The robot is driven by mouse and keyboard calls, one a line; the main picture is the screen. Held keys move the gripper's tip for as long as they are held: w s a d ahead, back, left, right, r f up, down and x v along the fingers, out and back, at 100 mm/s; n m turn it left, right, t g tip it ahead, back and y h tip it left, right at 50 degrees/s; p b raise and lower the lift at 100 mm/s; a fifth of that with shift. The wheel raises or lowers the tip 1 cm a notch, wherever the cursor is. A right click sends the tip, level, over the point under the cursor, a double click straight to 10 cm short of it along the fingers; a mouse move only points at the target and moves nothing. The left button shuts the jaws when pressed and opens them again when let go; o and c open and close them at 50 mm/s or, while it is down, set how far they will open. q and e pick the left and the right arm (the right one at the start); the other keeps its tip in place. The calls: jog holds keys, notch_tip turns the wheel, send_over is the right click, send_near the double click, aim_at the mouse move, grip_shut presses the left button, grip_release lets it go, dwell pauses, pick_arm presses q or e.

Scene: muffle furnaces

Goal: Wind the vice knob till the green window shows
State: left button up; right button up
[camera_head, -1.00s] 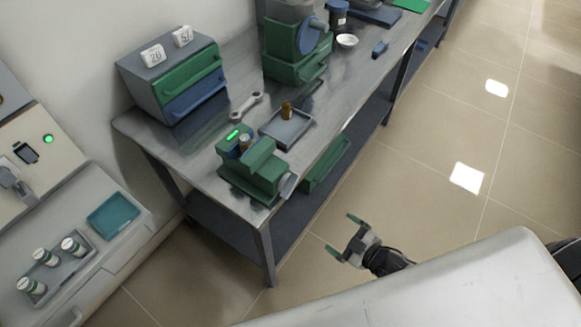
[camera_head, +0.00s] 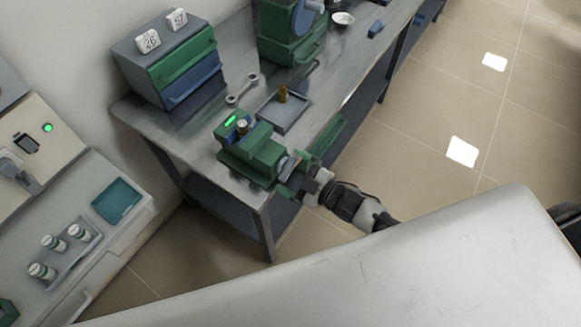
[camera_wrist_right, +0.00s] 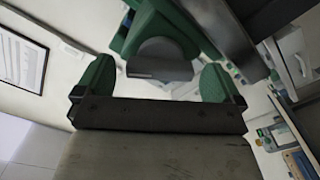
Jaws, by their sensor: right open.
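The green vice (camera_head: 256,152) stands at the near corner of the metal bench. A bright green strip (camera_head: 231,120) shows on its back block. Its grey knob (camera_head: 284,165) sticks out over the bench's front edge. My right gripper (camera_head: 297,175) is open at the knob. In the right wrist view, the grey knob (camera_wrist_right: 160,68) lies between the two green fingertips of my right gripper (camera_wrist_right: 158,80), with a visible gap on each side. Whether a finger touches it, I cannot tell. My left gripper is not in view.
A tray (camera_head: 281,113) with a brass piece and a wrench (camera_head: 242,89) lie behind the vice. A drawer cabinet (camera_head: 170,60) stands at the back left. A white surface (camera_head: 400,270) fills the lower right. The floor right of the bench is clear.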

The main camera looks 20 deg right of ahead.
jog(key=shift+w+a, duration=0.25)
jog(key=shift+w, duration=0.05)
jog(key=shift+c, duration=0.5)
jog(key=c, duration=0.8)
jog(key=m, duration=0.2)
jog(key=shift+m, duration=0.4)
jog(key=o, duration=0.9)
jog(key=shift+s, duration=0.1)
